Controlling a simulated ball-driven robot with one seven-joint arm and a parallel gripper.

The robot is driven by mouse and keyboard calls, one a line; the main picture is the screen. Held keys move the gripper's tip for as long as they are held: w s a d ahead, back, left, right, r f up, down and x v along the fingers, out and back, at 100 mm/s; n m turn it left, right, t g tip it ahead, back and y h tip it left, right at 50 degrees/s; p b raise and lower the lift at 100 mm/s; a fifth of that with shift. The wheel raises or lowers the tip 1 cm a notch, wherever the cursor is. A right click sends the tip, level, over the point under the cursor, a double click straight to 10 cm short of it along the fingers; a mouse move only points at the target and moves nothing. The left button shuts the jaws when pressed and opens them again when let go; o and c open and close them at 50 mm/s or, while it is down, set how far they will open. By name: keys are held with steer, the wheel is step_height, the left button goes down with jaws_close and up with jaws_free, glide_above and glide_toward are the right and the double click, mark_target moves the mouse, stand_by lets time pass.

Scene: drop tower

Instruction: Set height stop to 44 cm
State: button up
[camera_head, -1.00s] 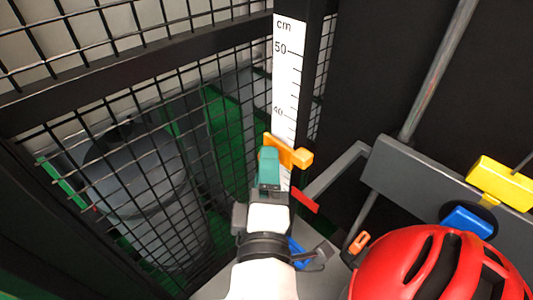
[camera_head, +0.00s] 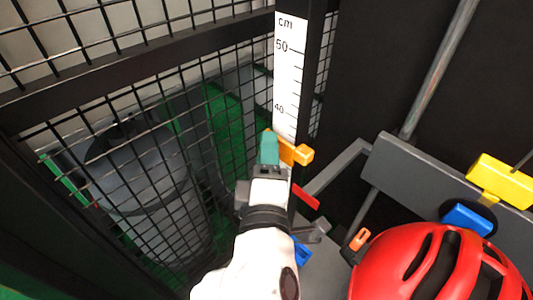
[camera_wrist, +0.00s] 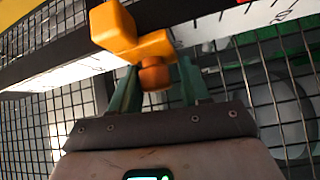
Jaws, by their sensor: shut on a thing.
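The orange height stop (camera_head: 303,154) sits on the white centimetre scale (camera_head: 288,75), a little below its 40 mark. The 50 mark is higher up the scale. My gripper (camera_head: 268,148) reaches up from below, its teal fingers at the left part of the stop and covering some of it. In the wrist view the stop (camera_wrist: 120,28) crosses the scale strip (camera_wrist: 240,22). Its rounded orange knob (camera_wrist: 155,76) is between the fingers of my gripper (camera_wrist: 156,80), which is shut on it. The scale below the stop is largely hidden by my gripper and arm.
Black wire mesh (camera_head: 130,150) stands left of the scale. A red pointer (camera_head: 305,197) is just below the stop. A red helmet (camera_head: 415,265), a grey beam (camera_head: 410,165) and a yellow block (camera_head: 500,182) are at the right. A blue part (camera_head: 468,218) is above the helmet.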

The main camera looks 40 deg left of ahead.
steer(key=shift+r, duration=0.1)
jaws_close()
step_height(320, 180, up, 14)
steer(key=p, duration=1.2)
steer(key=shift+p, duration=0.35)
steer(key=o, duration=0.7)
jaws_free()
steer(key=shift+d, duration=0.1)
steer(key=b+v, duration=0.2)
steer(key=v, duration=0.8)
steer(key=shift+s+d, duration=0.25)
